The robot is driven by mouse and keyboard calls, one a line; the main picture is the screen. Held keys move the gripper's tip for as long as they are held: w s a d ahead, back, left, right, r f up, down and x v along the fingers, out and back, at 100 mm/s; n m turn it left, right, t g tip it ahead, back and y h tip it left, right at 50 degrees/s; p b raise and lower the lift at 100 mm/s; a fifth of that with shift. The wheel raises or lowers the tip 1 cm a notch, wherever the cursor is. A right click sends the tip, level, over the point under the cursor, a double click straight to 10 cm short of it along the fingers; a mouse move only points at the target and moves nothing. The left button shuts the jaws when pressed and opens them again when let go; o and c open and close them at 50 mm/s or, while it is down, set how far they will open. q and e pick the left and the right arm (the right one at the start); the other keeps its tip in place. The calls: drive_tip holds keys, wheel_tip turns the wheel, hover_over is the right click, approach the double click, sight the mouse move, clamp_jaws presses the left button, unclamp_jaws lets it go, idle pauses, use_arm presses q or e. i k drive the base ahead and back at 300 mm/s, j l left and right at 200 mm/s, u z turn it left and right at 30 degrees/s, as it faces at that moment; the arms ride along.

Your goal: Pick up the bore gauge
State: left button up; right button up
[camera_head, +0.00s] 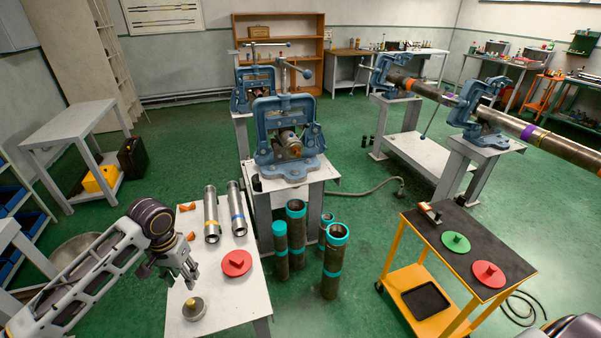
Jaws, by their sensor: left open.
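My left gripper (182,274) is open and empty, pointing down above the left part of the white table (256,300). A round grey-and-brass piece with a knob (194,308) sits on the table below and in front of it. A red disc with a knob (236,263) lies to the right of the gripper. No piece is clearly marked as the bore gauge, and I cannot tell which one it is. A green disc with a knob (456,242) and another red disc (488,273) lie on the orange cart at the right. My right gripper does not show.
A blue pipe vise (288,140) is behind. A brass piece (429,212) is on the cart. Green floor between table and cart is partly free.

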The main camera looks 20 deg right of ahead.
sight(426, 209)
drive_tip(key=z, duration=1.8)
